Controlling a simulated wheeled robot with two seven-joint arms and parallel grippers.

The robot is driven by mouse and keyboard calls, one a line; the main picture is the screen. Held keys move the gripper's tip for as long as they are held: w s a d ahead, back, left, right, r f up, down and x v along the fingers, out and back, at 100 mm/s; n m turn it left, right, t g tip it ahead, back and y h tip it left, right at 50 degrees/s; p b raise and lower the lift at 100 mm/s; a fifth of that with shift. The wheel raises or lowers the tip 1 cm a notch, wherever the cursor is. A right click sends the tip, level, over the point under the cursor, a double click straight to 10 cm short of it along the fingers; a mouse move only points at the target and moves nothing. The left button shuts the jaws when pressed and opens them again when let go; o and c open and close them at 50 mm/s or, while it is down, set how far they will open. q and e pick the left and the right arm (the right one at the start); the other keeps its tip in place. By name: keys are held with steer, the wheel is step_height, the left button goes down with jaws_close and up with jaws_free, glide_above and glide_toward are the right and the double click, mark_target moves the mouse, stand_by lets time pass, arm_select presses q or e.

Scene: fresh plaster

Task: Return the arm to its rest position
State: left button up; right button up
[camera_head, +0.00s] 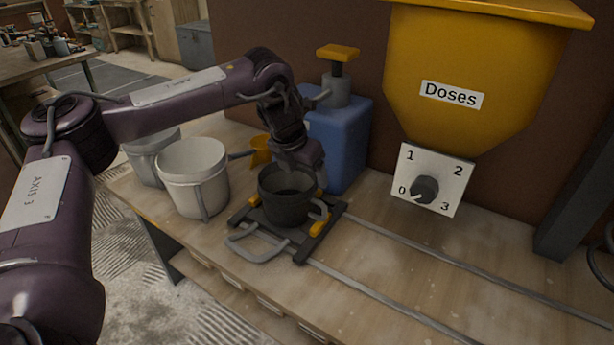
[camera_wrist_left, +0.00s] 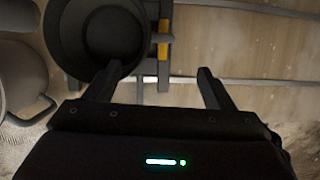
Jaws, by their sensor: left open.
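My left arm comes in from the left in the head view and bends down at its wrist. My left gripper (camera_head: 305,174) is just behind and above the rim of a dark bucket (camera_head: 284,210). In the left wrist view the two fingers (camera_wrist_left: 157,82) are spread apart with nothing between them. The left finger overlaps the rim of the bucket (camera_wrist_left: 62,38) in that view; I cannot tell whether they touch. The bucket stands upright on a dark sled (camera_head: 318,247) with a grey handle and yellow clamps. My right gripper is not in view.
A blue pump canister (camera_head: 346,140) stands close behind my gripper. White buckets (camera_head: 192,178) stand to its left, with a small yellow scoop-like item (camera_head: 260,150). A yellow hopper (camera_head: 470,75) labelled Doses, with a dial (camera_head: 425,188), is on the right. Rails cross the clear bench (camera_head: 440,275).

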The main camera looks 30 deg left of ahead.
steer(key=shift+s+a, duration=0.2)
